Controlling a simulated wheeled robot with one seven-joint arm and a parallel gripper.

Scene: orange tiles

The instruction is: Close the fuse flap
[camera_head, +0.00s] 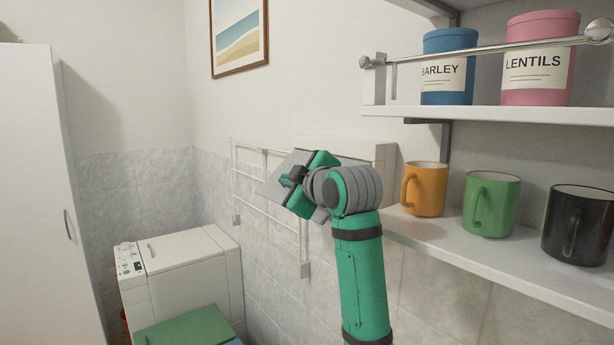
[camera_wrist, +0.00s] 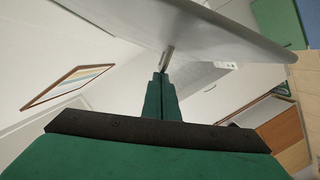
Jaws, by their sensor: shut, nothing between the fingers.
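The fuse flap (camera_head: 272,190) is a thin grey panel standing open, out to the left from the white fuse box (camera_head: 375,152) on the wall. My gripper (camera_head: 287,181) is in front of the flap and hides part of it and its hinge side. In the wrist view the flap (camera_wrist: 225,28) spans the top as a large grey sheet. My gripper (camera_wrist: 163,78) has its green fingers shut together and empty, with their tips close to the flap. A small pale strip shows between tips and flap; I cannot tell whether they touch.
A white wall rack (camera_head: 235,180) is behind and left of the flap. A shelf (camera_head: 500,262) with an orange mug (camera_head: 424,190), green mug (camera_head: 490,205) and black mug (camera_head: 578,226) is close to my arm's right. A white washing machine (camera_head: 190,270) stands lower left.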

